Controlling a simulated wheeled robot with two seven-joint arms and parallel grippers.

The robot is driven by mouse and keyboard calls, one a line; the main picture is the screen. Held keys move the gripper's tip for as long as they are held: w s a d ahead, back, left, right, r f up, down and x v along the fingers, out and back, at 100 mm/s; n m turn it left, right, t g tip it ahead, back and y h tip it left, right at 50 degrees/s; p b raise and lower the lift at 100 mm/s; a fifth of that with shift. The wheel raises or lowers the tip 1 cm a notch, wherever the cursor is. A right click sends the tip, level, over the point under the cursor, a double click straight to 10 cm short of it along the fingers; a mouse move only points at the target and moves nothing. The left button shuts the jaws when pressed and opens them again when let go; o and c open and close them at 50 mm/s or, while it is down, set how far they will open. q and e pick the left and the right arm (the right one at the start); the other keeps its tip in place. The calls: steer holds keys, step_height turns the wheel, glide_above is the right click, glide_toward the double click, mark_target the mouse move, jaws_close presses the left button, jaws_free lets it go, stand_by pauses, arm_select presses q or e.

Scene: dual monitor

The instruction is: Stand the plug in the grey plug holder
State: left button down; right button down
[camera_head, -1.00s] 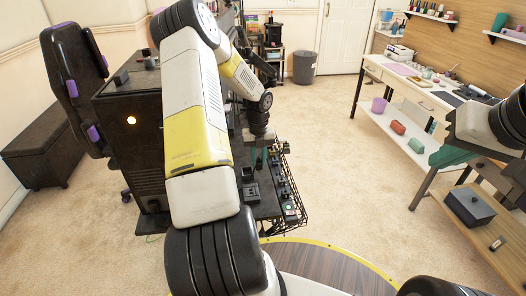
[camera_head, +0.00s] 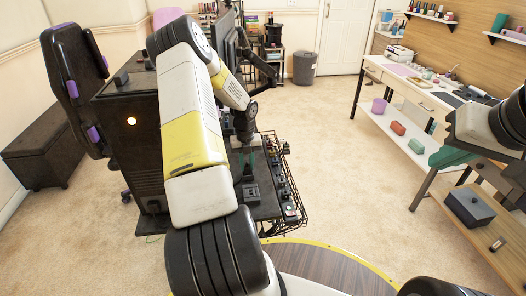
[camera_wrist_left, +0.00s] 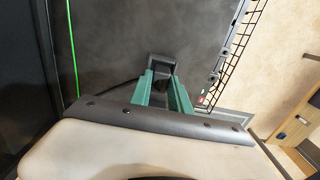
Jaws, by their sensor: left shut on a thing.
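My left gripper (camera_head: 246,155) has green fingers that point down at the dark desk top, near its right side. It is shut on a small dark thing, most likely the plug (camera_head: 248,171), seen just below the fingertips in the head view. In the left wrist view the green fingers (camera_wrist_left: 161,86) stand a little apart, with a dark squarish thing (camera_wrist_left: 159,64) at their tips. The grey plug holder (camera_head: 252,194) sits on the desk just nearer to me than the fingers. Whether plug and holder touch cannot be told.
A black wire basket (camera_head: 292,200) with small items runs along the desk's right edge. A dark computer tower (camera_head: 132,150) stands to the left. A thin dark cable (camera_wrist_left: 117,92) lies left of the fingers in the wrist view. Open carpet (camera_head: 335,170) lies to the right.

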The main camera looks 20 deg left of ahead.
arm_select(q)
steer(key=c, duration=1.2)
jaws_free()
step_height(320, 180, up, 12)
step_height(320, 180, up, 11)
steer(key=n+t+y, duration=0.1)
steer(key=n, duration=0.5)
glide_above(247, 166)
steer(key=s+d, duration=0.3)
steer(key=d, duration=0.3)
steer(key=s+d+r+n+t+h, duration=0.1)
steer(key=s+d+r+n, duration=0.3)
steer(key=s+n, duration=0.3)
steer(key=s+d+r+n+t+h, duration=0.1)
steer(key=s+d+r+n+t, duration=0.1)
steer(key=s+d+r+n, duration=0.3)
steer(key=s+d+r+n+t+h, duration=0.1)
steer(key=s+d+r+n, duration=0.4)
steer(key=s+n, duration=0.5)
steer(key=shift+s+d+r+n+t, duration=0.3)
steer(key=shift+d+n+t, duration=0.25)
steer(key=shift+d, duration=0.25)
